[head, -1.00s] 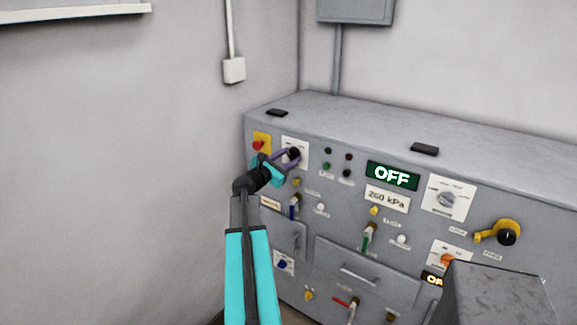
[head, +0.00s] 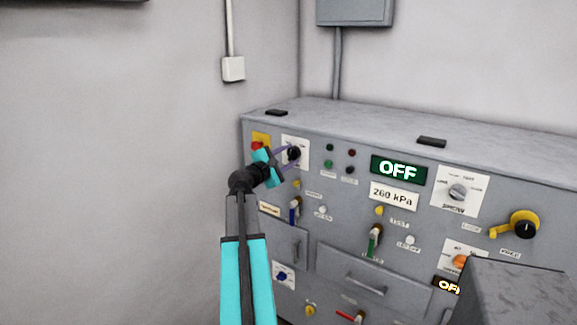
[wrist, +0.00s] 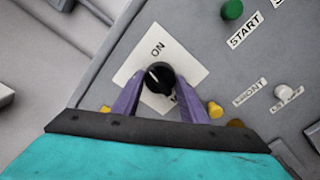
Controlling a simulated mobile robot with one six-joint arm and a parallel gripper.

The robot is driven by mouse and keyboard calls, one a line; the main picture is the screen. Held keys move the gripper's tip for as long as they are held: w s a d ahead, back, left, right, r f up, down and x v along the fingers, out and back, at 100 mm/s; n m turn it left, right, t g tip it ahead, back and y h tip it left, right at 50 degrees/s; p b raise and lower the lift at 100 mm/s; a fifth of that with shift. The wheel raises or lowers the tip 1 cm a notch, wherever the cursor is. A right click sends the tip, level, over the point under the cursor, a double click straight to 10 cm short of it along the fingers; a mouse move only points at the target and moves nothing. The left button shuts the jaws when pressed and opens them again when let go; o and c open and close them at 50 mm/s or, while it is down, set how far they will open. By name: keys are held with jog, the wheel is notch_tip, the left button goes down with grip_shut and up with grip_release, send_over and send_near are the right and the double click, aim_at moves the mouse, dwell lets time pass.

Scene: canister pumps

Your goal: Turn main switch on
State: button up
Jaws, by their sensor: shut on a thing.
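The main switch is a black rotary knob (head: 293,153) on a white plate (head: 301,141) at the upper left of the grey panel. In the wrist view, the knob (wrist: 159,77) sits between my two purple fingers, and the plate (wrist: 183,57) reads ON above it. A pale mark on the knob points up and left, somewhat left of the ON label. My gripper (head: 290,154) is shut on the knob; in the wrist view my gripper (wrist: 160,95) hides the lower part of the plate.
A yellow plate with a red button (head: 258,145) is just left of the knob. A green display (head: 398,170) reads OFF, above a 260 kPa label (head: 394,195). A yellow-handled lever (head: 518,226) is at the right.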

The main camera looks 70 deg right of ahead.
jog(key=m+b, duration=0.1)
jog(key=b, duration=0.1)
jog(key=m+b, duration=0.3)
jog(key=shift+f+b, duration=0.25)
jog(key=shift+b, duration=0.05)
jog(key=shift+r+m+b, duration=0.2)
jog(key=shift+m+b, duration=0.9)
jog(key=shift+b, duration=0.15)
jog(key=o, duration=1.1)
jog(key=shift+c, duration=0.2)
jog(key=shift+a, duration=0.15)
jog(key=v, duration=1.3)
jog(key=shift+a, duration=0.25)
